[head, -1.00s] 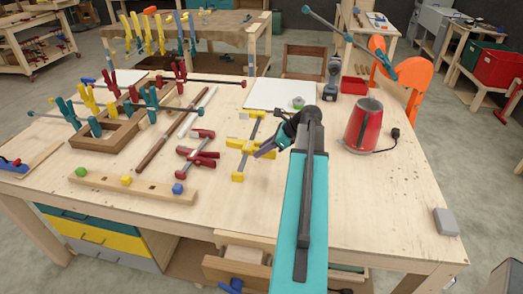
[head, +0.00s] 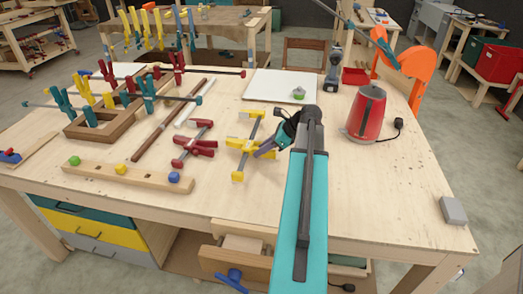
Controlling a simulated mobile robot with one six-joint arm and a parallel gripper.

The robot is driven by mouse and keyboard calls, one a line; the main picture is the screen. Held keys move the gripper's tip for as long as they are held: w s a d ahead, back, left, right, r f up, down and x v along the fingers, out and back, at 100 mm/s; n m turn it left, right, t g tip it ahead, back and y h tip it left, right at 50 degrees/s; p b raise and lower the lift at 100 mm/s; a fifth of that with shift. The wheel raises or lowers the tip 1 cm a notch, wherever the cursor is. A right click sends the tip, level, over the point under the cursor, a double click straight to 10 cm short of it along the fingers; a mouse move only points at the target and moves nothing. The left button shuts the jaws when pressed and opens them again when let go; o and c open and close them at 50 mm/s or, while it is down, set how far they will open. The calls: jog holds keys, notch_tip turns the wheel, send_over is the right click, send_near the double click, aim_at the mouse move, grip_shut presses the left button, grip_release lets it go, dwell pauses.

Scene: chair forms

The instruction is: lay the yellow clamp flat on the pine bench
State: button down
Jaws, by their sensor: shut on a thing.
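The yellow clamp (head: 240,147) has yellow jaws and a grey bar. It is over the middle of the pine bench (head: 355,195), right of a red clamp. My gripper (head: 268,147) is shut on the yellow clamp at its right side, with my teal arm reaching in from the front. The clamp looks close to the bench top, but I cannot tell whether it touches. My gripper's tips are partly hidden behind the clamp and wrist.
A red clamp (head: 194,147) lies just left. A wooden rack (head: 85,131) holds upright clamps, and a block with coloured knobs (head: 125,178) lies in front. A red kettle (head: 367,115) stands right. A white board (head: 262,88) is behind. The right front of the bench is mostly clear.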

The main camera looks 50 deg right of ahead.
jog(key=shift+f, duration=1.4)
jog(key=c, duration=1.3)
grip_release()
jog(key=shift+c, duration=0.2)
